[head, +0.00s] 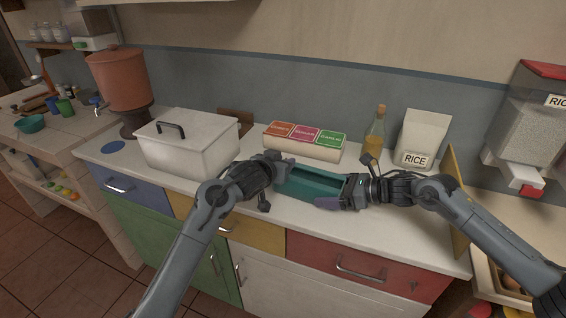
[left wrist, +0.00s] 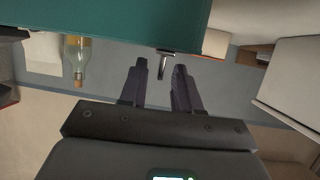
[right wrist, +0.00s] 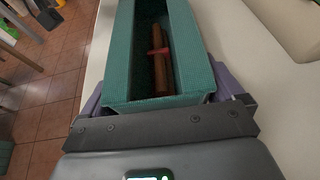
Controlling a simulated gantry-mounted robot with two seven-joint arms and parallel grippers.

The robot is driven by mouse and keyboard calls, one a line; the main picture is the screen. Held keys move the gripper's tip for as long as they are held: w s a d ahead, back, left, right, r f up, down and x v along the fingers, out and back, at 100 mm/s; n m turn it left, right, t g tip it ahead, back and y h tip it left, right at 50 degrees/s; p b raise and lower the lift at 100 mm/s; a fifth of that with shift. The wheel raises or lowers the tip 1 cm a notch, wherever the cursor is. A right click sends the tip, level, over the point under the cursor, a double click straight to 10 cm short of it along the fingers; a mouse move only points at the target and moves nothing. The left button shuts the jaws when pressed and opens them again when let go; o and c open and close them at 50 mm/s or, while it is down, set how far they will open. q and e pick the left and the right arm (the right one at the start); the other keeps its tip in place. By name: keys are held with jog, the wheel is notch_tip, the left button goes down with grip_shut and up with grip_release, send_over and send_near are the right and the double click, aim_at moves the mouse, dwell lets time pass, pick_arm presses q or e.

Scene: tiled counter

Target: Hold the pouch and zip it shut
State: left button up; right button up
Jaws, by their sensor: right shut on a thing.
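The teal pouch (head: 308,181) is held above the counter between my grippers, its long top open. In the right wrist view the pouch (right wrist: 119,60) has a brown bundle (right wrist: 161,60) with a red band inside. My right gripper (head: 345,192) is shut on the pouch's right end, a purple finger on each side. My left gripper (head: 275,168) is at the pouch's left end. In the left wrist view its fingers (left wrist: 159,68) are apart, with the small metal zip pull (left wrist: 162,66) hanging between their tips. I cannot tell whether they touch it.
Behind the pouch lies a box with coloured labels (head: 302,151). A white lidded bin (head: 185,150) stands to the left. An oil bottle (head: 375,138) and a rice bag (head: 424,135) stand at the back right. The counter front (head: 400,235) is clear.

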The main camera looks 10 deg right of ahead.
pick_arm(q)
jog(key=shift+w, duration=0.1)
jog(key=shift+c, duration=0.5)
grip_shut()
dwell(1.0)
